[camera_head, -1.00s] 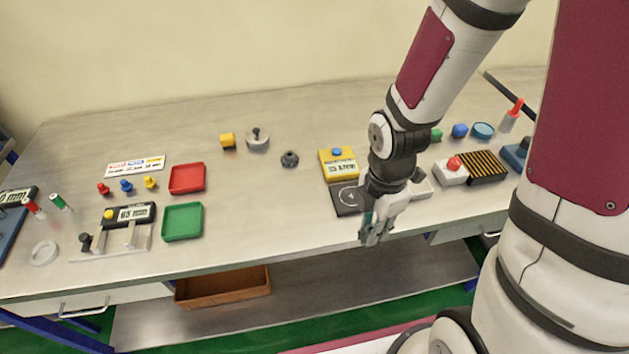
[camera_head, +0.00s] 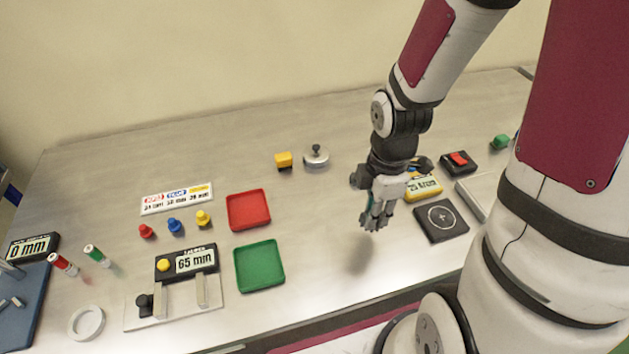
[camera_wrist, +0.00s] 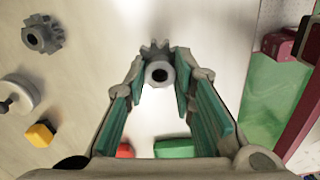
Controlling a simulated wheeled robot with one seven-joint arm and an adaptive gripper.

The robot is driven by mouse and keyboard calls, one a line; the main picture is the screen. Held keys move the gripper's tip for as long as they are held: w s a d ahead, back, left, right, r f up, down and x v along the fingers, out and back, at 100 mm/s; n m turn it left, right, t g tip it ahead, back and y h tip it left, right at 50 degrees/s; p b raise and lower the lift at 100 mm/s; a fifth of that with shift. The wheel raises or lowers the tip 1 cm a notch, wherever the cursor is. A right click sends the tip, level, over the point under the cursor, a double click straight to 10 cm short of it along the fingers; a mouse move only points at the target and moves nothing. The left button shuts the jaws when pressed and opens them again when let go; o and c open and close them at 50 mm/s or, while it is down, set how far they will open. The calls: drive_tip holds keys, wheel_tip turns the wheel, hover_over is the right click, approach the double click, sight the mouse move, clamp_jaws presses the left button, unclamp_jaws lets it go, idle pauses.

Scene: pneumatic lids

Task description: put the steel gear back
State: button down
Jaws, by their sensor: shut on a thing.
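In the wrist view my gripper (camera_wrist: 160,85) is shut on a grey toothed gear (camera_wrist: 158,68) with a dark round hole in its hub, held at the fingertips. In the head view my gripper (camera_head: 376,222) hangs above the bare table right of the green tray; the held gear is hard to make out there. A second, dark grey gear (camera_wrist: 42,35) rests on the table in the wrist view. In the head view it is at most partly visible beside my wrist.
A black pad with a circle and arrow (camera_head: 440,219) and a yellow readout box (camera_head: 424,187) are right of my gripper. A red tray (camera_head: 249,210) and green tray (camera_head: 259,266) are left. A yellow block (camera_head: 283,160) and a knobbed steel weight (camera_head: 316,156) stand behind.

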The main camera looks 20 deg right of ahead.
drive_tip(key=w+b, duration=0.2)
drive_tip(key=w+a+b, duration=0.1)
drive_tip(key=shift+w+f, duration=0.2)
drive_tip(key=shift+f, duration=0.1)
drive_tip(key=w+a, duration=0.1)
drive_tip(key=w, duration=0.3)
drive_tip(key=w+a, duration=0.1)
drive_tip(key=w, duration=0.3)
drive_tip(key=w+a+f, duration=0.1)
drive_tip(key=w, duration=0.2)
drive_tip(key=shift+w, duration=0.4)
drive_tip(key=shift+w+a, duration=0.1)
drive_tip(key=shift+f, duration=1.7)
drive_tip(key=shift+f, duration=0.15)
drive_tip(key=c, duration=1.3)
unclamp_jaws()
drive_tip(key=shift+c, duration=0.2)
